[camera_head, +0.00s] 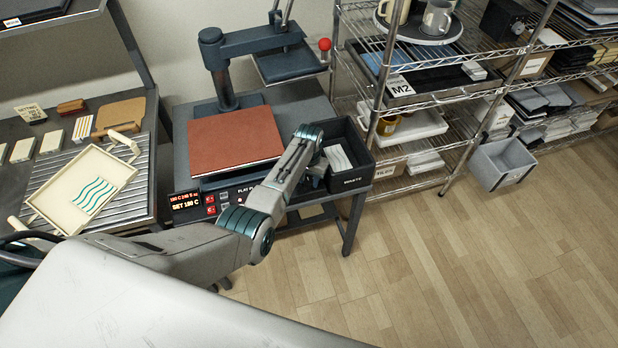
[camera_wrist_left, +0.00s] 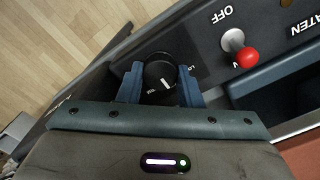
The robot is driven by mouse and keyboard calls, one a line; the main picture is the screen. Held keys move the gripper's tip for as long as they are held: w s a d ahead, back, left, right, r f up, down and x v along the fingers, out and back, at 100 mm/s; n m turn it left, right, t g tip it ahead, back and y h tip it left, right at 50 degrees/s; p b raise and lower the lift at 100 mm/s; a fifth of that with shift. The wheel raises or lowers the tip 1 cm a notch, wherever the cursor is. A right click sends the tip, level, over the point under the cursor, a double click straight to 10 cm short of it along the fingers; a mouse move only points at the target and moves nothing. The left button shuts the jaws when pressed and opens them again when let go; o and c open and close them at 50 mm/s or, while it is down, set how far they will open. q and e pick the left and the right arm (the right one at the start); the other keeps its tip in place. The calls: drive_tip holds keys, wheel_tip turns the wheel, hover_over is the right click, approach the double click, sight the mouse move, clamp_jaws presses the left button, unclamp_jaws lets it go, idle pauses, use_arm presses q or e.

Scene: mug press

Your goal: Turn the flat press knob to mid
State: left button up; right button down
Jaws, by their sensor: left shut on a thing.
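The flat press knob (camera_wrist_left: 160,76) is round and black with a short white pointer line, and shows in the left wrist view. My left gripper (camera_wrist_left: 160,84) has its two blue fingers on either side of the knob and is shut on it. Small lettering around the knob is partly covered by the fingers, and I cannot read the setting surely. In the head view the flat press (camera_head: 235,140) has a red-brown platen and a lit front panel (camera_head: 185,201). My left arm reaches across its front right, hiding the knob and fingertips. My right gripper is not in view.
A toggle with a red tip (camera_wrist_left: 246,57) stands by the "OFF" label near the knob. A black bin (camera_head: 352,178) sits right of the press. A screen frame (camera_head: 52,190) lies on the left bench. A wire shelf (camera_head: 430,105) stands right; the floor (camera_head: 460,260) is clear.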

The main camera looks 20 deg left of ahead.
sight(309, 180)
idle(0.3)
use_arm(q)
drive_tip(key=o, duration=1)
wheel_tip(309, 180, up, 11)
drive_tip(key=shift+f+b, duration=0.1)
drive_tip(key=shift+b, duration=0.45)
